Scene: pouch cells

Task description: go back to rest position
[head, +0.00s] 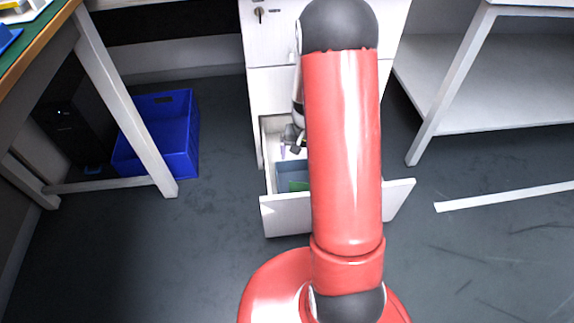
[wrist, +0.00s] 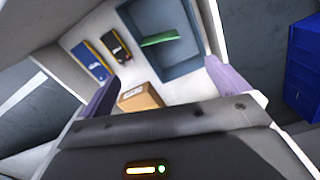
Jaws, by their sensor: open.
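My gripper (wrist: 170,98) is open, with its two purple fingers apart at the left and right of the wrist view. Nothing is between the fingertips. In the head view my red arm hides most of the gripper, and only a small part shows over the open drawer (head: 285,218). In the wrist view the drawer holds a cardboard box (wrist: 140,98), a blue pack (wrist: 93,60), a dark pack with orange (wrist: 116,46) and a grey-blue tray (wrist: 183,68). A green item (wrist: 164,39) lies in the tray.
The white drawer cabinet (head: 275,85) stands behind the open drawer. A blue crate (head: 160,130) is on the floor at left, by a table leg (head: 125,110). A white shelf unit (head: 480,85) stands at right.

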